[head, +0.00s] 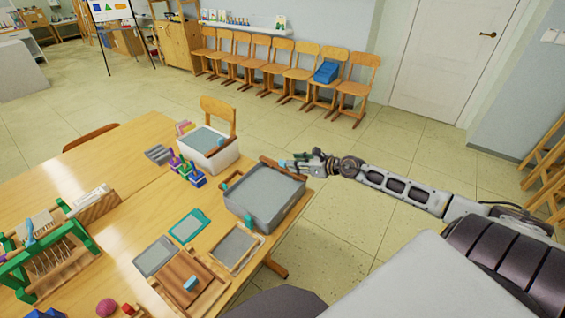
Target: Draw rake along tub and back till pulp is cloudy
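The grey tub (247,211) stands at the right end of the wooden table, filled with smooth grey pulp (264,190). A brown wooden bar (270,162) lies at the tub's far right rim; it looks like the rake, but its teeth do not show. My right gripper (298,163) is at that rim, its fingers pointing left towards the tub. A small teal piece (284,163) shows at the fingertips. The fingers are too small to tell whether they are closed on it. My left gripper is not in view.
A white tub (225,159) with grey content stands behind the grey tub. Framed screens (189,226), a wooden board (173,288), a green rack (77,234) and coloured bottles (197,179) crowd the table. Open floor (345,210) lies to the right; chairs (357,88) line the wall.

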